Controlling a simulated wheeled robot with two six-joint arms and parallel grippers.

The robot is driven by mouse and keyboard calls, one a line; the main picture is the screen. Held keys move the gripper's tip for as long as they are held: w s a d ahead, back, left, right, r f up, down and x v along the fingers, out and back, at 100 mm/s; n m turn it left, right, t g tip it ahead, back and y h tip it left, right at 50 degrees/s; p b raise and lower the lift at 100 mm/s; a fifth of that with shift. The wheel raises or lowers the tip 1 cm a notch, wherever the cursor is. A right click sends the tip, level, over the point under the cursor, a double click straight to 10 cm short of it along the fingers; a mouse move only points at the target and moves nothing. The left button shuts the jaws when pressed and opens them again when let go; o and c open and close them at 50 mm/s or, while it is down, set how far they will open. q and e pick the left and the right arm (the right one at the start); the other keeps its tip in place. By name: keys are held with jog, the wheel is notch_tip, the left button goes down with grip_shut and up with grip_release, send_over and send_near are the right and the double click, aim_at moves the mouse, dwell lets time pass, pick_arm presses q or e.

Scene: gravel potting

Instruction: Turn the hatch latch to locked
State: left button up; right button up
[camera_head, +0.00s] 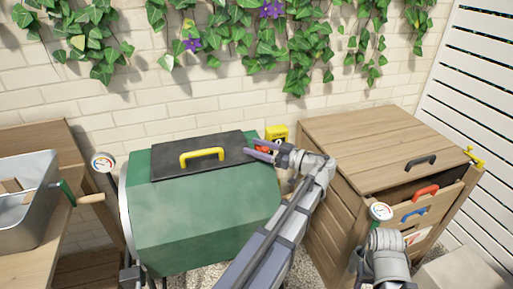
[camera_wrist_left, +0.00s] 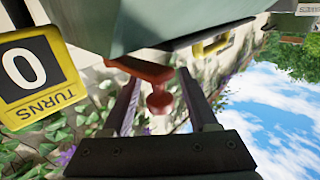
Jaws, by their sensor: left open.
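The red hatch latch (camera_head: 263,149) is at the right end of the black hatch (camera_head: 170,166) on the green drum (camera_head: 195,222). The hatch lies flat on the drum's top and has a yellow handle (camera_head: 202,155). My left gripper (camera_head: 256,149) is open at the latch. In the left wrist view the latch's red knob (camera_wrist_left: 158,103) sits between the two open fingers (camera_wrist_left: 163,100), with a gap showing on both sides. The drum hides part of the latch's mount.
A yellow turns counter (camera_head: 277,133) stands just behind the drum and reads 0 in the wrist view (camera_wrist_left: 25,70). A metal tray (camera_head: 28,205) is on the left bench.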

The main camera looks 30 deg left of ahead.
pick_arm(q)
grip_shut()
dwell(0.5)
dwell(0.9)
